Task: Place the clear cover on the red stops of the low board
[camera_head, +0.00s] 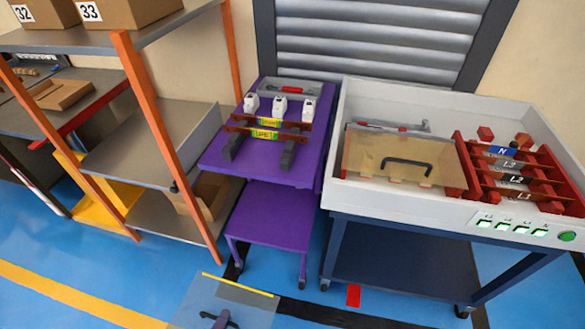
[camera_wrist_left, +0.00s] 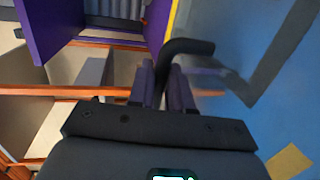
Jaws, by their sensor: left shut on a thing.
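A clear cover (camera_head: 232,296) with a yellow strip on its far edge is at the bottom of the head view, over the blue floor. My left gripper (camera_head: 220,319) is at its dark handle. In the left wrist view my left gripper (camera_wrist_left: 164,78) is shut on the black handle (camera_wrist_left: 187,47), with part of the sheet (camera_wrist_left: 235,40) to its right. A tan see-through panel (camera_head: 370,155) with its own black handle lies in the white-walled bench. Red blocks (camera_head: 486,133) stand near it; I cannot tell which are the low board's stops. My right gripper is out of view.
The white bench (camera_head: 400,205) holds red supports with bars labelled N, L3, L2 and L1 (camera_head: 515,180). A purple cart (camera_head: 270,210) with bars and white parts stands to its left. Shelving with orange posts (camera_head: 150,110) is further left. The blue floor (camera_head: 120,275) in front is mostly clear.

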